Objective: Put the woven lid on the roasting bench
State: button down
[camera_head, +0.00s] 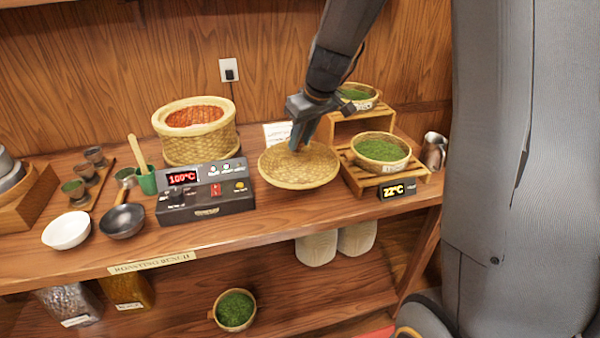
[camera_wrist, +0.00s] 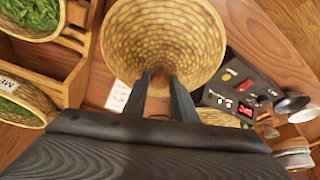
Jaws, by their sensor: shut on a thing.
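The woven lid (camera_head: 300,175), a round shallow basketwork disc, is over the middle of the roasting bench (camera_head: 270,230), right of the control box. It lies at or just above the wood; I cannot tell if it touches. My gripper (camera_head: 297,142) reaches down to its middle and is shut on it. In the wrist view the lid (camera_wrist: 165,35) fills the top centre, and the fingertips of my gripper (camera_wrist: 160,82) close at its knob, which is mostly hidden.
An open woven basket (camera_head: 200,148) with a glowing orange inside stands behind the control box (camera_head: 206,195). Right of the lid are wooden stands with green-leaf baskets (camera_head: 381,150). A white bowl (camera_head: 67,230) and dark pan (camera_head: 122,221) are left. The front strip near the lid is clear.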

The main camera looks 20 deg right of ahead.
aim_at(303, 154)
notch_tip(303, 154, down, 8)
jog(key=shift+r, duration=0.15)
dwell(0.5)
jog(key=c, duration=1.4)
grip_release()
jog(key=shift+c, duration=0.2)
jog(key=shift+r, duration=0.45)
jog(key=b+v, duration=0.1)
jog(key=v, duration=0.9)
jog(key=shift+s+d+r, duration=0.1)
jog(key=shift+s+r, duration=0.1)
jog(key=shift+r, duration=0.15)
jog(key=s+a+f+m+g+h, duration=0.1)
jog(key=s+f, duration=0.4)
jog(key=s, duration=0.5)
jog(key=s+a+f+m+g, duration=0.1)
jog(key=s+f+m+g, duration=0.1)
jog(key=s, duration=0.8)
notch_tip(303, 154, down, 3)
jog(key=shift+s+r+m+h, duration=0.1)
jog(key=shift+s+m+h, duration=0.1)
jog(key=shift+m+h, duration=0.35)
